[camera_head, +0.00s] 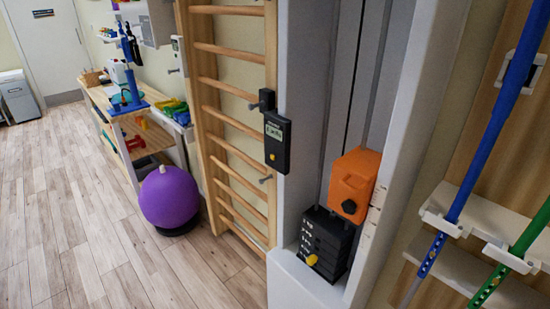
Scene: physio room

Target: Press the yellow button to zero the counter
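A small black counter (277,142) with a pale display hangs on the side of the white machine frame, beside the wooden wall bars. A yellow round knob (312,260) sticks out of the front of the black weight stack (325,243), low inside the machine. Neither of my grippers is in view.
An orange block (353,183) sits on the weight stack. Wooden wall bars (233,96) stand left of the machine, with a purple ball (169,197) before them. A wooden shelf (128,148) is further left. Blue (497,126) and green poles stand right. The left floor is clear.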

